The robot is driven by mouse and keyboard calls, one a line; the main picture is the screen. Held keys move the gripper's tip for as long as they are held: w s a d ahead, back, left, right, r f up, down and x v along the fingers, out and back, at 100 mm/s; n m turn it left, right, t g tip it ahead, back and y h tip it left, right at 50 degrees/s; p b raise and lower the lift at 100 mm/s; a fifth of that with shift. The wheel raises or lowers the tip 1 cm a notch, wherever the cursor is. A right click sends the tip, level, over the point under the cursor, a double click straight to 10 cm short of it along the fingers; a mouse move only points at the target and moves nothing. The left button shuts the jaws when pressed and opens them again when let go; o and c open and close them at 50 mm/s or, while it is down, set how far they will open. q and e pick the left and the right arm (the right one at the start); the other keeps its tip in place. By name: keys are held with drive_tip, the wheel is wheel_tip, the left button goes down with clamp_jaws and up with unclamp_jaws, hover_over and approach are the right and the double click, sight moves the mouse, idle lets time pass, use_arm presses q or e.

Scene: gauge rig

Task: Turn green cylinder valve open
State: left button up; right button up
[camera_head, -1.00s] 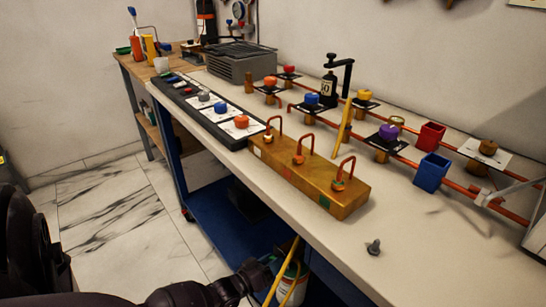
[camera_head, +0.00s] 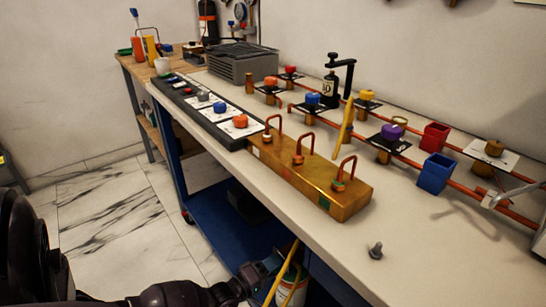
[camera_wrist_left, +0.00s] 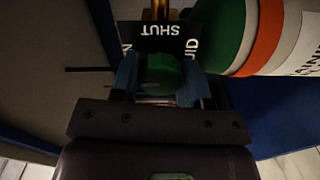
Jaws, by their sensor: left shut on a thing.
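The green valve (camera_wrist_left: 160,72) shows in the left wrist view, between the blue fingers of my left gripper (camera_wrist_left: 158,82). The gripper is shut on it. A black plate (camera_wrist_left: 158,38) with upside-down letters reading SHUT lies just beyond the valve, partly hidden by the fingers. A gas cylinder (camera_wrist_left: 262,35) with green, orange and white bands lies beside it at the upper right. In the head view my left gripper (camera_head: 268,266) is low under the bench, next to the white cylinder (camera_head: 292,287) and a yellow hose. The valve is hidden there. My right gripper is not in view.
The bench top (camera_head: 300,235) stands above my left arm, with its blue lower shelf (camera_head: 215,220) behind. Open marble floor is at the left.

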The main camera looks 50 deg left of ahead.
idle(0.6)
use_arm(q)
drive_tip(key=o, duration=0.9)
drive_tip(key=shift+o, duration=0.2)
drive_tip(key=s+p, duration=0.1)
drive_tip(key=s, duration=0.9)
drive_tip(key=shift+s+a, duration=0.4)
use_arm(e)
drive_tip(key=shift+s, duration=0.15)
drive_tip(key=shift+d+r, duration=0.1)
